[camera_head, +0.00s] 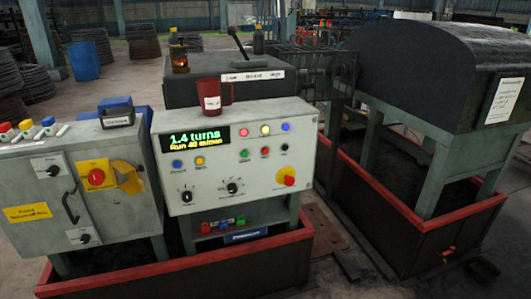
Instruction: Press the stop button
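The grey control panel (215,196) stands in the middle, with a lit display (193,140) reading "1.4 turns" and a "Run" line. A small red button (265,151) sits between a green button (245,153) and a black button (284,147); their labels are too small to read. A red mushroom-shaped button (290,181) with yellow beside it is at the panel's lower right. I cannot tell from lettering which one is the stop button. Neither of my grippers is in view.
A red mug (212,97) stands on top of the panel. Left of it, a grey cabinet (30,180) carries a red rotary switch (96,177) on yellow. Red-rimmed trays (185,268) surround the machine bases. A dark curved hood (435,70) stands at the right.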

